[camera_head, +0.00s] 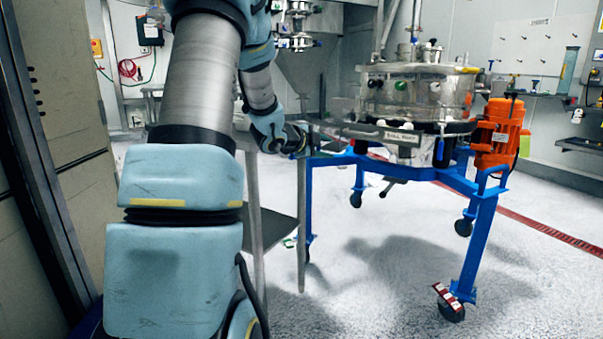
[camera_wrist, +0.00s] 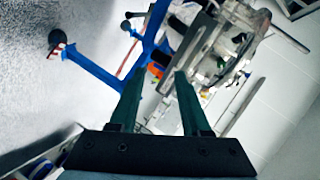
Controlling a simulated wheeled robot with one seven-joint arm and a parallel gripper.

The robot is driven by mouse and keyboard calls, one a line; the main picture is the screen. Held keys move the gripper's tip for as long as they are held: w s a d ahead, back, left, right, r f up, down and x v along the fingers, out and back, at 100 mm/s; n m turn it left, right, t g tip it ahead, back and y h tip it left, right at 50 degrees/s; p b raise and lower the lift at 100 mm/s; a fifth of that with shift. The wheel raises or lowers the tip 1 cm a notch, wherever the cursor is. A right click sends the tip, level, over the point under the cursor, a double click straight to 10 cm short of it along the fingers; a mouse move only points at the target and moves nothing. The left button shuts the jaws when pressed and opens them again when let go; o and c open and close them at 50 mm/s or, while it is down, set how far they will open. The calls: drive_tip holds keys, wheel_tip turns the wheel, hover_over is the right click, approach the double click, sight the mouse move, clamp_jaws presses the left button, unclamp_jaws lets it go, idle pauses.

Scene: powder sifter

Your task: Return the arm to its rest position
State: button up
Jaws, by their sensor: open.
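My arm reaches forward from the left of the head view, with blue-grey covers and a metal link. In that view my gripper is small and dark at the arm's far end, close to the left side of the sifter (camera_head: 415,90). The wrist view shows my gripper (camera_wrist: 158,85) with its two green fingers apart and nothing visible between them. Beyond the fingertips are the sifter's blue frame (camera_wrist: 98,72) and its metal parts. I cannot tell how far the fingertips are from the frame.
The sifter stands on blue legs with casters, with an orange motor (camera_head: 500,132) on its right. A metal table (camera_head: 278,228) stands beside my arm. A cabinet (camera_head: 62,150) is at the far left. The floor (camera_head: 540,290) at the front right is clear.

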drive_tip(key=s+a+f+n+g+y, duration=0.2)
drive_tip(key=s+a+f+n+y, duration=0.2)
drive_tip(key=s+a+n, duration=0.25)
drive_tip(key=s+a+f+n+g+y, duration=0.1)
drive_tip(key=s+a+f+n+y, duration=0.35)
drive_tip(key=s+a+n, duration=0.2)
drive_tip(key=s+f+n+g, duration=0.3)
drive_tip(key=s+n+g, duration=0.4)
drive_tip(key=s, duration=1.3)
wheel_tip(320, 180, up, 22)
drive_tip(key=w+t+p, duration=0.1)
drive_tip(key=p, duration=2.1)
drive_tip(key=shift+w+a+r+n+y, duration=0.2)
drive_tip(key=shift+a+n+y, duration=0.1)
drive_tip(key=shift+n+y, duration=0.15)
